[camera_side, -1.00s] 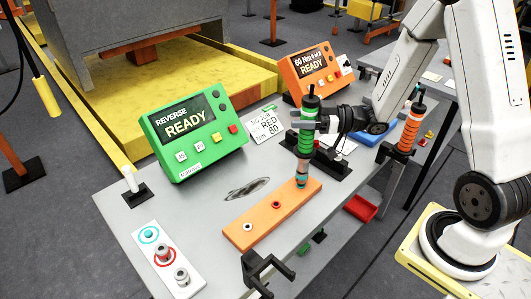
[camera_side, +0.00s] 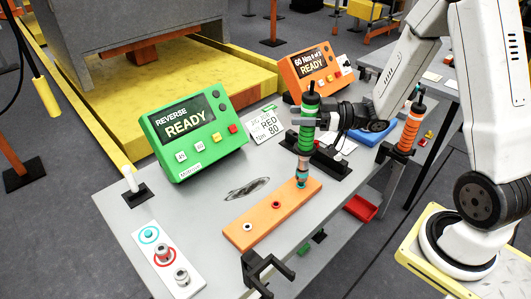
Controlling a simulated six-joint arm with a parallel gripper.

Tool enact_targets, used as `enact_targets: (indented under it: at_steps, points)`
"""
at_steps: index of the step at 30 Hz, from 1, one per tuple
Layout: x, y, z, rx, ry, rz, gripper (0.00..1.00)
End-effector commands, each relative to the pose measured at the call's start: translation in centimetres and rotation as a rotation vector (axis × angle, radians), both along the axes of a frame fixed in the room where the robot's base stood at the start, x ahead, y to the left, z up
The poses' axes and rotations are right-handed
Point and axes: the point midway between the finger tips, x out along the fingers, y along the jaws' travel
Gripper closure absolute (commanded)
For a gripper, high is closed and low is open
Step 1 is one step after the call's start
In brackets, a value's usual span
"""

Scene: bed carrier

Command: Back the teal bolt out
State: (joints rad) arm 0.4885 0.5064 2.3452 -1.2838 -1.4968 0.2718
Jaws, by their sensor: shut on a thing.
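My gripper (camera_side: 322,121) is shut on the green driver (camera_side: 307,137), which stands upright. The driver's lower end is over the far right end of the orange plate (camera_side: 262,222). The teal bolt (camera_side: 301,181) shows as a small teal patch at the tool's tip; the tool hides most of it, and I cannot tell how far it is seated. The green controller (camera_side: 188,133) reads REVERSE, READY.
An orange controller (camera_side: 313,72) reads READY. An orange driver (camera_side: 410,128) stands in a holder at the right. A white strip (camera_side: 182,292) with ringed sockets lies at the front left. A card (camera_side: 265,124) shows RED 80.

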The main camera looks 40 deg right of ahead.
Motion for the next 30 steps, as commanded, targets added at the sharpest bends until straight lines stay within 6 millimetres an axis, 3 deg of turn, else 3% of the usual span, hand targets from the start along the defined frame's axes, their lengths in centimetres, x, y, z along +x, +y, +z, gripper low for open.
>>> enact_targets:
  at_steps: [30]
  points:
    - [-0.27,0.17,0.24,-0.001,0.021,0.002,1.00]
